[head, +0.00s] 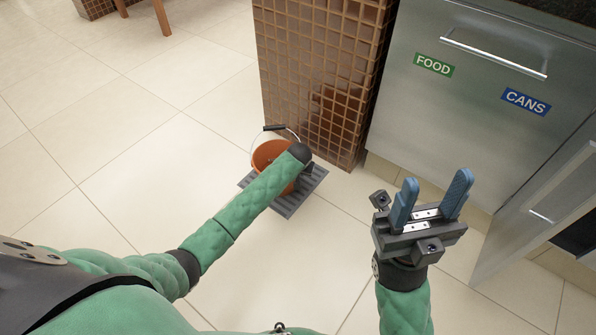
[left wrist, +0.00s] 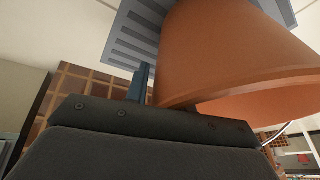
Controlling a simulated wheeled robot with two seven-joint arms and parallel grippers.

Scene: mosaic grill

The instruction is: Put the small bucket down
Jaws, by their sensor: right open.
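The small orange bucket (head: 268,153), with a thin wire handle and a dark grip, is upright over a grey slatted mat (head: 288,206) on the floor. Whether its base touches the mat I cannot tell. My left arm reaches down to it and hides its right side. In the left wrist view the bucket (left wrist: 225,55) fills the right side. One blue finger of my left gripper (left wrist: 143,85) lies against its wall near the rim; the other finger is hidden behind the wall. The jaws look closed on the rim. My right gripper (head: 432,202) is open and empty.
A brown tiled pillar (head: 318,70) stands right behind the bucket. Steel cabinets (head: 470,110) with FOOD and CANS labels are to the right, and a door (head: 545,215) stands open at far right. The tiled floor (head: 130,130) at left is clear.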

